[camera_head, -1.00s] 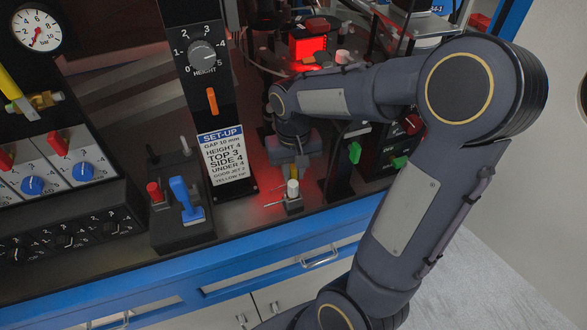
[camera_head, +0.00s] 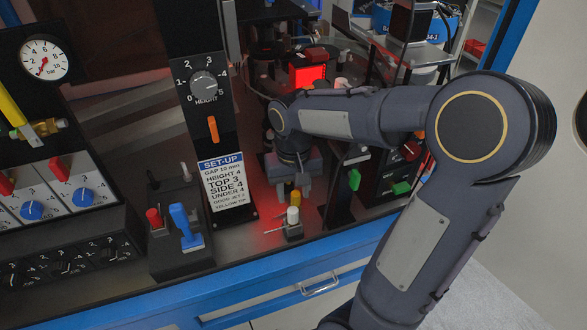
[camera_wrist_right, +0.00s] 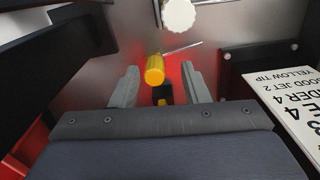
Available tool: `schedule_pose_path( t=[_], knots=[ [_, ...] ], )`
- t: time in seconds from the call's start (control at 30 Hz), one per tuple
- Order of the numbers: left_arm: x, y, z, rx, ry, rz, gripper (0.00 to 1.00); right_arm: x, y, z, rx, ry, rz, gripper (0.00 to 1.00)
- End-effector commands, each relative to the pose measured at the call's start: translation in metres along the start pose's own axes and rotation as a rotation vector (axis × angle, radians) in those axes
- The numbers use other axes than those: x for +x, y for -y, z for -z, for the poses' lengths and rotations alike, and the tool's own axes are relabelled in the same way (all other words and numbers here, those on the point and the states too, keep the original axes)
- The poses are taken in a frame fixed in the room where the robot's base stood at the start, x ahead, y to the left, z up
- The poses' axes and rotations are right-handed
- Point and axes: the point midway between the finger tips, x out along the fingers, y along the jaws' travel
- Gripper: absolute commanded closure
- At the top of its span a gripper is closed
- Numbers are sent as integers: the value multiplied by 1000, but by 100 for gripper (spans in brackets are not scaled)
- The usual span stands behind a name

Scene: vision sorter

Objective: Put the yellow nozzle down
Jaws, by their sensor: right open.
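The yellow nozzle (camera_head: 295,197) shows just below my right gripper (camera_head: 296,182) in the head view, close behind a white-capped post (camera_head: 292,215) on a small block. In the right wrist view the nozzle (camera_wrist_right: 155,70) lies between the two grey fingers of my right gripper (camera_wrist_right: 160,74). The fingers are apart, with a gap on each side of the nozzle. A small dark and yellow part shows behind the nozzle; I cannot tell what bears it. My left gripper is not in view.
The set-up sign (camera_head: 222,182) on its black column stands close left of my right gripper. A black post with a green knob (camera_head: 354,180) stands close right. A box with a blue lever (camera_head: 184,222) is farther left. A red-lit block (camera_head: 308,70) is behind.

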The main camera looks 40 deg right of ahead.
Motion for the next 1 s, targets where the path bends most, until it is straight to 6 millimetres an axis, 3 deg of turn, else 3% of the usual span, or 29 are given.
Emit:
schedule_pose_path(
  t=[0.3, 0.6, 0.77, 1.0],
  knots=[
    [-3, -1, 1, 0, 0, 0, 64, -69, 0, 0, -1, -5, 3, 58],
    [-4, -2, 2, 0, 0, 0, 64, -95, 0, -7, -10, -11, 20, 58],
    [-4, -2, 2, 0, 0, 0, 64, -90, 5, -43, -73, -72, 128, 58],
    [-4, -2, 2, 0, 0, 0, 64, -64, 26, -120, -188, -251, 344, 58]
  ],
)
